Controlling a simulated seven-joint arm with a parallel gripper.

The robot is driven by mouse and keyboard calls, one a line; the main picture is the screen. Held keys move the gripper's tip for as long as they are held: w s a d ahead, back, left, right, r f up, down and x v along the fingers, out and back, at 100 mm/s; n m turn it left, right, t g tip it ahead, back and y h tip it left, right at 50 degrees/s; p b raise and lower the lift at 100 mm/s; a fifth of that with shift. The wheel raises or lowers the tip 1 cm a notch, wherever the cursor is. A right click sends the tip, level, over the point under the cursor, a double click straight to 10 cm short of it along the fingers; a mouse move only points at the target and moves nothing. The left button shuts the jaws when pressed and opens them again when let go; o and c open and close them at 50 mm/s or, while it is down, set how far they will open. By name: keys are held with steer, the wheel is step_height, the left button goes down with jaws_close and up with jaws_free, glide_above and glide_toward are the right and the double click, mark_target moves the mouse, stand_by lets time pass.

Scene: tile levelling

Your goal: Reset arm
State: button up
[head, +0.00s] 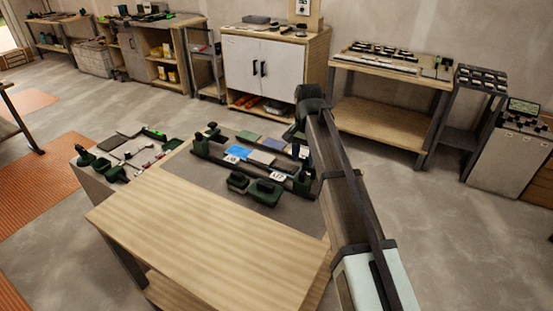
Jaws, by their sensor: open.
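My arm rises from the lower right to a dark joint near the middle of the head view. A dark link shows just left of that joint. I cannot make out my gripper's fingers; they seem hidden behind the arm. Left of the arm, a dark fixture with rails (240,169) stands on the grey work surface (190,172). Between its rails lie a bright blue tile (238,151), a green tile (249,136), a greyish tile (261,157) and a blue-grey tile (273,144). The arm covers the fixture's right side.
Two dark green blocks (264,192) sit in front of the fixture. A bare wooden table top (205,238) fills the front. Small tools and green holders (117,173) lie at left. A white cabinet (262,66) and a wooden bench (390,67) stand behind.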

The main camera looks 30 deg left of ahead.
stand_by(0.3)
steer(key=w+d+f+n+y, duration=0.1)
steer(key=w+d+f, duration=0.15)
steer(key=d, duration=0.65)
steer(key=w+d+f+n+y, duration=0.15)
steer(key=d+f, duration=0.25)
steer(key=d, duration=0.4)
steer(key=s+d+f+h, duration=0.1)
steer(key=s+d+f, duration=0.25)
steer(key=f, duration=0.45)
steer(key=s+d+f+m+g, duration=0.1)
steer(key=s+d+f, duration=0.1)
steer(key=d+f, duration=0.45)
steer(key=s+d+f+h, duration=0.1)
steer(key=s+d+f, duration=0.15)
steer(key=f, duration=0.65)
steer(key=s+d+f+g, duration=0.2)
steer(key=s+d+f, duration=0.3)
steer(key=s+f, duration=0.3)
steer(key=s+d+f+m+g, duration=0.1)
steer(key=s+d+f, duration=0.5)
steer(key=s, duration=1)
steer(key=s+d+f+g, duration=0.2)
steer(key=s+d+f, duration=0.4)
steer(key=s+f, duration=0.4)
steer(key=s, duration=0.2)
steer(key=shift+s+g, duration=0.4)
steer(key=shift+m+h, duration=0.25)
